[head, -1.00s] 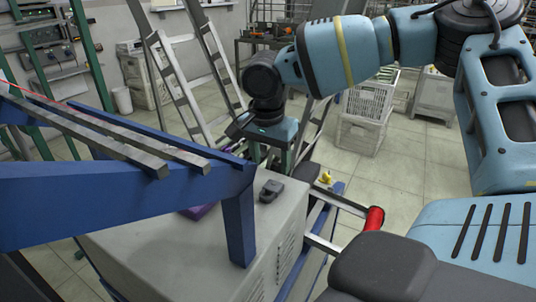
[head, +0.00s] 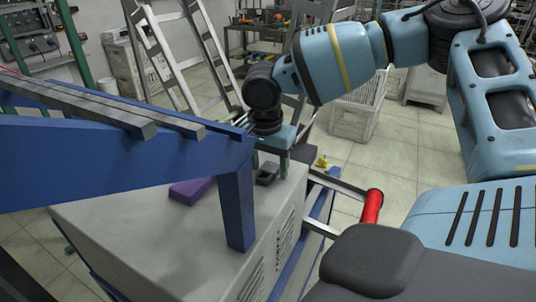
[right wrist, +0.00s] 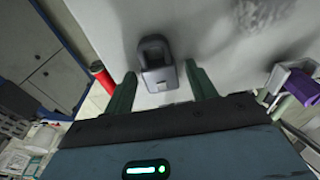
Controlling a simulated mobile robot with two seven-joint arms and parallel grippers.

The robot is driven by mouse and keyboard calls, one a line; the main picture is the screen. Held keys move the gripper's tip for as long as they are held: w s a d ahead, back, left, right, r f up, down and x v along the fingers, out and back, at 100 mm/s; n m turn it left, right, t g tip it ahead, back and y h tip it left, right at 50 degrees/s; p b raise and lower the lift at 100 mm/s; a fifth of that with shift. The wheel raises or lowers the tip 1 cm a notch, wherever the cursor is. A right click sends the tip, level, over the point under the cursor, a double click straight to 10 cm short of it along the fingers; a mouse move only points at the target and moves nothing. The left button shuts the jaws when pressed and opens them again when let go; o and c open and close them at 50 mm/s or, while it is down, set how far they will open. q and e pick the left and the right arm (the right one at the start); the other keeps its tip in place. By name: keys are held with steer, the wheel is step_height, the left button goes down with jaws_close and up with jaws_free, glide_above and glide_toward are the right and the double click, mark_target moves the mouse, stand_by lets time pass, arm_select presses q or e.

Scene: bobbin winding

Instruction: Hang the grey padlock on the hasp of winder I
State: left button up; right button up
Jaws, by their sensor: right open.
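The grey padlock (head: 267,174) lies on the light grey cabinet top (head: 150,240), near its back right edge. In the right wrist view the padlock (right wrist: 158,80) shows its dark body and shackle between my two green fingers. My right gripper (head: 280,160) is open and points down just above the padlock, partly hidden behind its own wrist. The same gripper (right wrist: 161,88) shows a finger to each side of the padlock, with no clear contact. My left gripper is not in view. I cannot make out a hasp or a winder label.
A blue frame (head: 238,210) with metal rails crosses the left, its post close to the padlock. A red handle (head: 372,206) projects at the right. A ladder, crates and a cart stand behind.

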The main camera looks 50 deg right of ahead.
steer(key=shift+c, duration=0.5)
